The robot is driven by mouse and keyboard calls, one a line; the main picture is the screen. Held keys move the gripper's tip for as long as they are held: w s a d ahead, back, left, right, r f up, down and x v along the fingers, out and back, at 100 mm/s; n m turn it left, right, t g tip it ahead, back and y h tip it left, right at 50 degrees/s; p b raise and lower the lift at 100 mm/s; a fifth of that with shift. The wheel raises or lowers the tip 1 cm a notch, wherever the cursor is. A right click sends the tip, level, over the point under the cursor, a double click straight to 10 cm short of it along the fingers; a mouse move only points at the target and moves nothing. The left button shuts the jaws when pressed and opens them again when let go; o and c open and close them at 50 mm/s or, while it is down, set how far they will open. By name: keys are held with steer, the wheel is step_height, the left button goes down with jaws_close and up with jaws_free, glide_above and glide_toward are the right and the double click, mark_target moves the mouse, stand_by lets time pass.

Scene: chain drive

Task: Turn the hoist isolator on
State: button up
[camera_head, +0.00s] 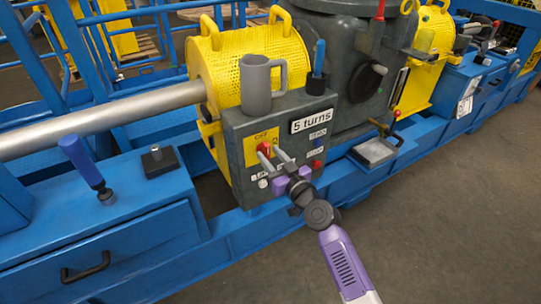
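The hoist isolator (254,146) is a yellow plate with a red handle (265,148), on the front of a grey control box (232,142). The plate carries lettering that seems to read "OFF". My gripper (271,153) reaches the box from the lower right, its two fingers apart and their tips right at the red handle. Whether the handle lies between the fingers or just beside one is too small to tell. The fingers hide part of the plate and the handle's exact angle.
A "5 turns" sign (313,120), small labels and a red button (317,164) are right of the isolator. A grey mug (257,88) and a blue-handled tool (319,60) stand on the box. A blue lever (84,165) stands at left. The floor (450,220) at right is clear.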

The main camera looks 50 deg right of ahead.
steer(key=shift+w, duration=0.15)
jaws_close()
